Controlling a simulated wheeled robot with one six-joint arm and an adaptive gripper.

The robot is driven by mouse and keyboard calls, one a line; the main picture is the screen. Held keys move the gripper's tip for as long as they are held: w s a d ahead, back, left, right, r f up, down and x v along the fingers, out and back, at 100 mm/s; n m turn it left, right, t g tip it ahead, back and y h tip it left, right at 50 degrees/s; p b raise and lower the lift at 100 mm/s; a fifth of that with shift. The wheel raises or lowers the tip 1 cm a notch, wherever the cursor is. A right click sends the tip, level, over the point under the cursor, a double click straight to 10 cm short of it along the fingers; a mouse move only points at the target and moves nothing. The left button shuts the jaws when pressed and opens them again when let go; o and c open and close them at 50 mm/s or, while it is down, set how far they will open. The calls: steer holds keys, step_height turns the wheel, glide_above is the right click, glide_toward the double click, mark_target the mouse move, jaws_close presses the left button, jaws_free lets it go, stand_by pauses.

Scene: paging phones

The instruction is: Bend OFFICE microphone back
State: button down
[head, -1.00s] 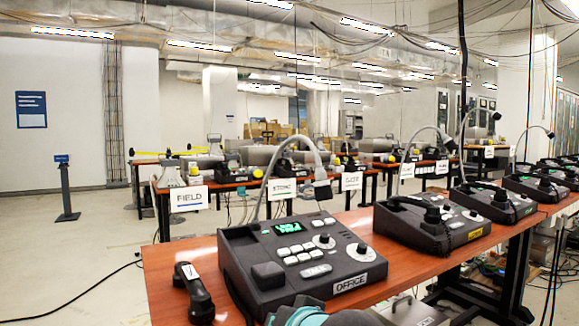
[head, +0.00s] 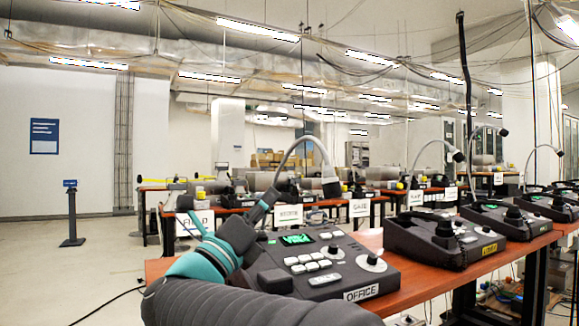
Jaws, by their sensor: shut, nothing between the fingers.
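The OFFICE phone (head: 345,262) is a dark desk unit with a green lit screen, white keys and two knobs, on the wooden table. Its grey gooseneck microphone (head: 301,139) arches up from behind the unit and curves over to the right, its dark head (head: 331,188) hanging down above the unit's back edge. My gripper (head: 276,190) is shut and empty at the left of the unit, its tips by the lower stem of the gooseneck. I cannot tell whether they touch it. My arm hides the unit's left side and the stem's base.
Other paging phones (head: 440,237) with their own goosenecks stand to the right on the same row. The floor at left is open, with a blue sign post (head: 72,215) and a black cable.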

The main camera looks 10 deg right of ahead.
steer(key=shift+s+f+m+g+h, duration=0.25)
steer(key=shift+m+g+h, duration=0.2)
steer(key=shift+m, duration=0.2)
steer(key=shift+s+f+m+g+h, duration=0.2)
steer(key=shift+m+g+h, duration=0.15)
steer(key=shift+m+g, duration=0.25)
steer(key=shift+d+r, duration=0.1)
steer(key=shift+r, duration=0.05)
steer(key=a+r+p+x, duration=0.1)
steer(key=x, duration=0.5)
steer(key=a+r+p+x, duration=0.1)
steer(key=p+x, duration=0.1)
steer(key=x, duration=0.4)
steer(key=shift+w+d+r, duration=0.15)
steer(key=shift+w+d, duration=0.1)
steer(key=shift+w, duration=0.15)
steer(key=shift+r, duration=0.1)
